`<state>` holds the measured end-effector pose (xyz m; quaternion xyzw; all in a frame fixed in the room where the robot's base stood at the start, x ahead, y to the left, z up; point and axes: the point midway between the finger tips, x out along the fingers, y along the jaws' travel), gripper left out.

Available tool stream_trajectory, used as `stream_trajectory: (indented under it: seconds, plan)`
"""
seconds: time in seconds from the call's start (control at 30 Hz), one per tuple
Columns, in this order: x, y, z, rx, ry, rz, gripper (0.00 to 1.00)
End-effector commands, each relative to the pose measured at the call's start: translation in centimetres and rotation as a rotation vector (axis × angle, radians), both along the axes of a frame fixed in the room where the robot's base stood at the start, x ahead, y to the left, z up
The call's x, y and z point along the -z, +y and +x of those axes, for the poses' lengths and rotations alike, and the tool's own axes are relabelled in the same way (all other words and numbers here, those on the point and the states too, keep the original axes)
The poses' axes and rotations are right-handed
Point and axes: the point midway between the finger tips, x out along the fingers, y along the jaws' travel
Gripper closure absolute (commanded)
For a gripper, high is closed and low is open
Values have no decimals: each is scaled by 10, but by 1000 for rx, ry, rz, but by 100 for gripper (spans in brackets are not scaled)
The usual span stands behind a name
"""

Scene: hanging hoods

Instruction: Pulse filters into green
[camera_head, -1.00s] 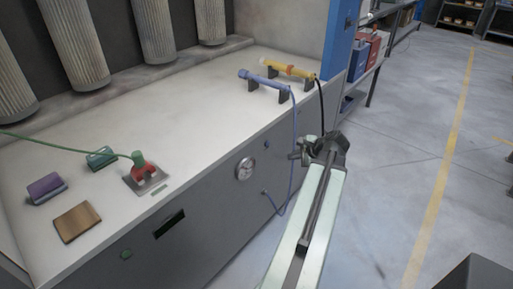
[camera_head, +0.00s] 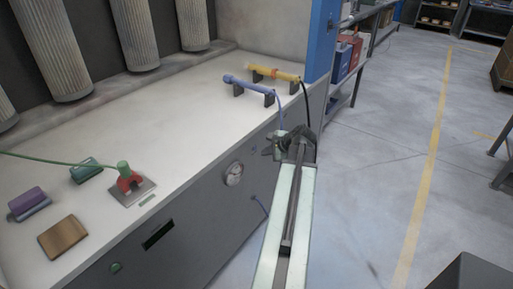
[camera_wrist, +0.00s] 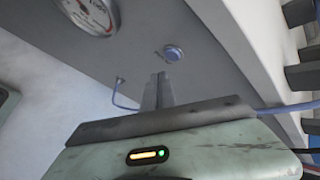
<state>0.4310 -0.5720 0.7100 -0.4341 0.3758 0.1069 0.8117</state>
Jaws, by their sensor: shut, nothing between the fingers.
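Several pleated filters (camera_head: 126,30) hang in a row at the upper left of the head view. A round white gauge (camera_head: 233,174) sits on the grey front panel; it shows in part at the top of the wrist view (camera_wrist: 91,12), with red marks. Its needle reading is too small to tell. A round blue button (camera_wrist: 174,53) is on the same panel, right of the gauge in the wrist view. My gripper (camera_wrist: 160,79) is shut and empty, its tips just short of the button in the picture and seemingly apart from it. In the head view, my gripper (camera_head: 289,142) is right of the gauge.
On the bench are a blue tool (camera_head: 248,87) and a yellow tool (camera_head: 275,73) on stands, a red and green fitting (camera_head: 128,182), a purple block (camera_head: 28,203), a teal block (camera_head: 86,170) and a brown pad (camera_head: 62,238). A blue post (camera_head: 321,40) and shelving stand beyond.

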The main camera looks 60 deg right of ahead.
Motion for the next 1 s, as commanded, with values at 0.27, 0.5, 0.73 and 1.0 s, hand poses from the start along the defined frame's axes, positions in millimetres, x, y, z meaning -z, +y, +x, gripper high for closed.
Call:
stream_trajectory:
  seconds: [0.27, 0.5, 0.73, 1.0]
  plan:
    - [0, 0, 14, -1, 0, -1, 100]
    - [0, 1, 14, -1, 0, 0, 100]
    - [0, 1, 14, -2, 0, -1, 100]
    - [0, 1, 15, -3, 0, 0, 100]
